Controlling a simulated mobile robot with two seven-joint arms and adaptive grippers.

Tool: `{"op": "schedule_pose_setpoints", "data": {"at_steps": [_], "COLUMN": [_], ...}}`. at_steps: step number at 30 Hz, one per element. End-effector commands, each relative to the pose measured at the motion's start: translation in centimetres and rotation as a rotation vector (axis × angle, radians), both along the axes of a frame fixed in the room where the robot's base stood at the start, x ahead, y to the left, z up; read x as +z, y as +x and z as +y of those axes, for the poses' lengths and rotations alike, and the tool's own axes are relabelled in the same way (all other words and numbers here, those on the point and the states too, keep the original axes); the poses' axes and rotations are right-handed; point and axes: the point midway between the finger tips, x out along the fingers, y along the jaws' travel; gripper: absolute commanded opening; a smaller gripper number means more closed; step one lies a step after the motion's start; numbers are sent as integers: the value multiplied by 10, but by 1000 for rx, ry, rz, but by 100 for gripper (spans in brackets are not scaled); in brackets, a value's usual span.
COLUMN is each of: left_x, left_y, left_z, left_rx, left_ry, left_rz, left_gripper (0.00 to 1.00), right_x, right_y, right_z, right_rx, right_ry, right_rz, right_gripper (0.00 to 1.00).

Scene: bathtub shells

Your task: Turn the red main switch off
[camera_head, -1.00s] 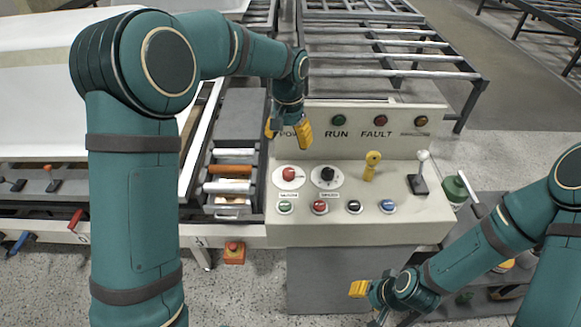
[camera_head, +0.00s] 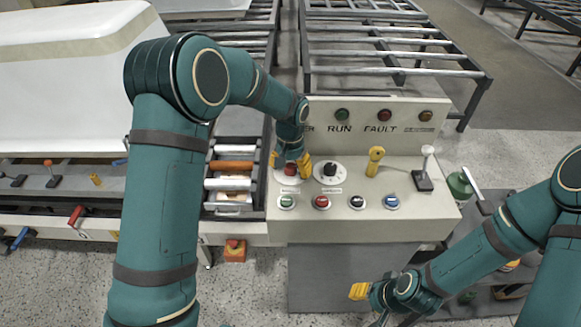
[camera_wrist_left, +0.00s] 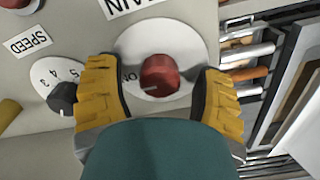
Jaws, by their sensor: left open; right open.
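The red main switch (camera_head: 291,168) is a red rotary knob on a round white plate at the left of the beige control panel (camera_head: 420,225). In the left wrist view the red knob (camera_wrist_left: 159,75) carries a pale pointer mark, and "ON" is printed beside it on the plate. My left gripper (camera_head: 291,165) is open, with its yellow fingers on either side of the knob; whether they touch it I cannot tell. The fingers also show in the left wrist view (camera_wrist_left: 160,100). My right gripper (camera_head: 366,292) is open and empty, low in front of the panel.
A black speed dial (camera_head: 330,170) sits close to the right of the switch. A yellow lever (camera_head: 375,160) and a white-knobbed lever (camera_head: 424,168) stand farther right. Several push buttons (camera_head: 321,202) line the front. Rollers (camera_head: 231,167) lie to the left.

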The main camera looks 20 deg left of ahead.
Motion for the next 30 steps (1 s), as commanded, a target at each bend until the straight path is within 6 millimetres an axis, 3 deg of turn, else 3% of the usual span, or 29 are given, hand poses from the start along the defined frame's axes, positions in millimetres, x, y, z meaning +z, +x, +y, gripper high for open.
{"op": "schedule_pose_setpoints", "data": {"at_steps": [4,9,10,22,30], "left_x": [0,0,0,0,0], "left_y": [0,0,0,0,-1], "left_z": [0,0,0,0,0], "left_rx": [0,0,0,30,176], "left_ry": [0,0,0,0,1], "left_rz": [0,0,0,2,3], "left_gripper": [66,6,0,0,0], "right_x": [0,0,0,0,2], "right_y": [0,0,0,0,1], "right_z": [0,0,0,0,0], "right_rx": [0,0,0,0,-2], "right_ry": [0,0,0,0,0], "right_rz": [0,0,0,-1,-2], "right_gripper": [47,47,47,47,47]}}
